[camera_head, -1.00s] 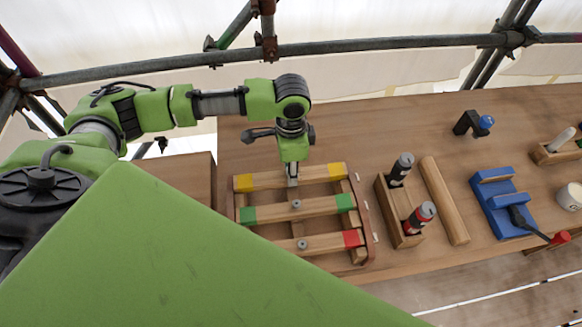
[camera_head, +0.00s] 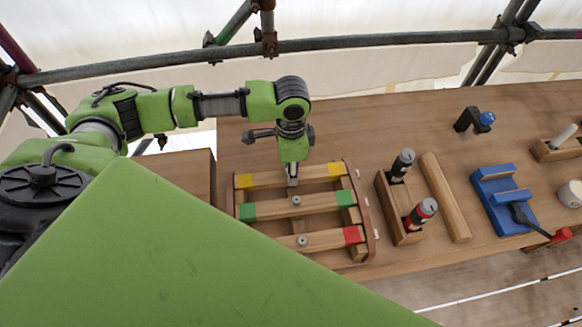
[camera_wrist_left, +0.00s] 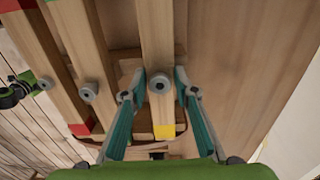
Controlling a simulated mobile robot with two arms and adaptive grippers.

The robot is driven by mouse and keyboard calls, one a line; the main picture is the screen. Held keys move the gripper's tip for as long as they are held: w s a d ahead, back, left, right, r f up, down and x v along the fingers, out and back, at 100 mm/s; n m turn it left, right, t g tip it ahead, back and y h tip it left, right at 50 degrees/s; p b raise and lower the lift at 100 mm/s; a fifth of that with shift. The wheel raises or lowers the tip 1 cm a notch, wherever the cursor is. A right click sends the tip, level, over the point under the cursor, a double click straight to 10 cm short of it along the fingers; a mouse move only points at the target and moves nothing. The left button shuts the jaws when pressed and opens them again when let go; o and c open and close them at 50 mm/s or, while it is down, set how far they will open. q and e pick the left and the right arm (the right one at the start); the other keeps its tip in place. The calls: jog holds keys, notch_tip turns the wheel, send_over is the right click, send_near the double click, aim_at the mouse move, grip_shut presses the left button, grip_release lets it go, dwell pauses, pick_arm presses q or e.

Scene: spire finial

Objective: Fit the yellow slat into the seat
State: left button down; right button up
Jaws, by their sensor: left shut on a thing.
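The yellow slat (camera_head: 315,175) is a wooden bar with yellow ends. It lies across the far end of the wooden frame (camera_head: 371,222), roughly parallel to the green-ended slat (camera_head: 318,206) and the red-ended slat (camera_head: 325,239). My left gripper (camera_head: 292,182) points down at its middle, shut on it. In the left wrist view the fingers (camera_wrist_left: 161,92) stand on both sides of the slat (camera_wrist_left: 157,35) by its round grey knob (camera_wrist_left: 160,83), a yellow end below. The fingers and slat hide the seat, so I cannot tell how deep it sits. My right gripper is not in view.
A wooden holder (camera_head: 388,207) with two cans and a loose wooden bar (camera_head: 444,197) lie right of the frame. Further right are a blue cradle (camera_head: 501,200) and a black bracket with a blue knob (camera_head: 486,119). The table behind the frame is clear.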

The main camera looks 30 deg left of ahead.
pick_arm(q)
jog(key=shift+f, duration=0.45)
jog(key=c, duration=1.5)
grip_release()
jog(key=shift+r, duration=0.1)
notch_tip(320, 180, up, 12)
jog(key=shift+f, duration=0.1)
